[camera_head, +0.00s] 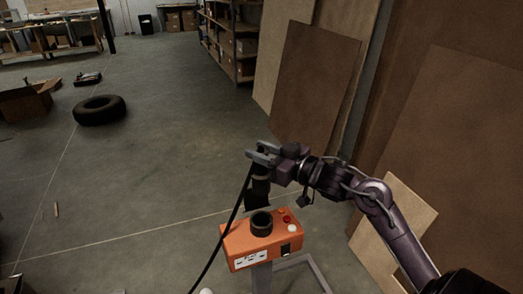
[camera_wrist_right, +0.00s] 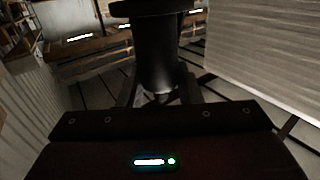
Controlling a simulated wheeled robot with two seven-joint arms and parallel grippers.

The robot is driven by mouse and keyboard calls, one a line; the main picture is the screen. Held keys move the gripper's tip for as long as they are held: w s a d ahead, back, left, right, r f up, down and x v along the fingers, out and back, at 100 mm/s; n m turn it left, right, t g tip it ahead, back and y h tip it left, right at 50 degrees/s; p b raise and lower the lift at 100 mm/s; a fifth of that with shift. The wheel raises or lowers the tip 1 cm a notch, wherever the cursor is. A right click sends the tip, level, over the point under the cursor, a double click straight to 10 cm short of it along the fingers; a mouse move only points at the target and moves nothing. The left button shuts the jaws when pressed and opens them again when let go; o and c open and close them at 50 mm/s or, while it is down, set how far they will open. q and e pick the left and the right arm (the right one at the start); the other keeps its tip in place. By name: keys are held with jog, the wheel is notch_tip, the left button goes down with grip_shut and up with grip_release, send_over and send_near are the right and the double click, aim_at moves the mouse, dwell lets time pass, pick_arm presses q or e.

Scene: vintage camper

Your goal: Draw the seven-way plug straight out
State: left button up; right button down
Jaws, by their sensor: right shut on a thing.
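The black seven-way plug (camera_head: 257,193) hangs upright from my right gripper (camera_head: 262,156), which is shut on its upper part. The orange box (camera_head: 240,243) stands below, with a round black socket (camera_head: 261,224) on its top. The plug's lower end is just above the socket, whose round opening shows; the two look apart. A black cable (camera_head: 232,217) runs from the plug down to the left, past the box. In the right wrist view the plug (camera_wrist_right: 157,60) is a dark cylinder in front of the gripper body. My left gripper is not in view.
The box sits on a grey metal stand (camera_head: 262,279). It has a red button (camera_head: 286,218) and a white knob (camera_head: 292,228). Brown boards (camera_head: 312,85) lean at the right, near my right arm. A tire (camera_head: 99,110) lies on open floor at the left.

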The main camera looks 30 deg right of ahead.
aim_at(262, 168)
jog(key=shift+f+b, duration=2.4)
jog(key=shift+f, duration=2.1)
jog(key=shift+r+p, duration=2)
jog(key=shift+p, duration=0.3)
